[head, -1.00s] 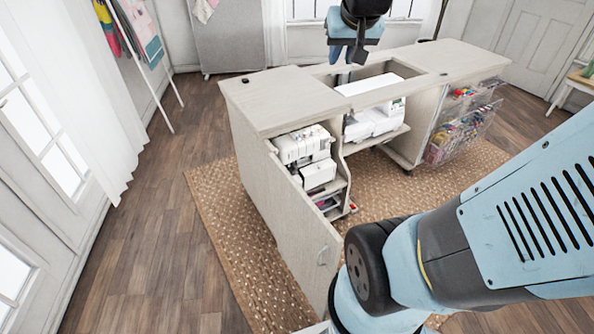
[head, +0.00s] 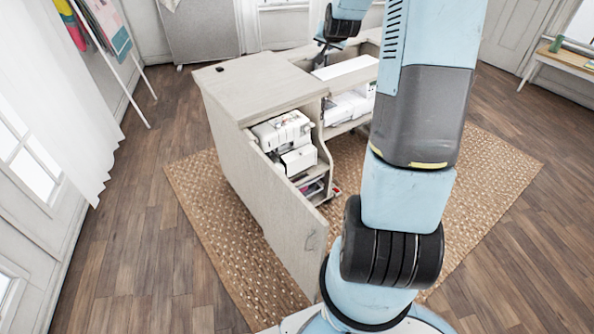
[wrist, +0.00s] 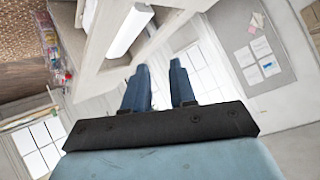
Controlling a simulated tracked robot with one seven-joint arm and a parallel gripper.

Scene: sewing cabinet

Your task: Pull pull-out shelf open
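The pale wood sewing cabinet (head: 262,85) stands on a woven rug, its left door (head: 285,235) swung open. In its left compartment a white machine (head: 283,132) sits on a shelf, with lower shelves (head: 312,183) holding small items below. A second white machine (head: 345,107) rests on a shelf (head: 345,128) in the middle bay. Which shelf is the pull-out one I cannot tell. My gripper (head: 324,52) is above the cabinet's far side, away from these shelves. In the wrist view my gripper (wrist: 160,82) has its two blue fingers apart with nothing between them.
My arm covers the cabinet's right part. The wrist view shows the cabinet's pale top frame (wrist: 110,65) close beside the fingers. A small table (head: 565,62) stands at the far right. Wood floor (head: 140,215) is clear to the left.

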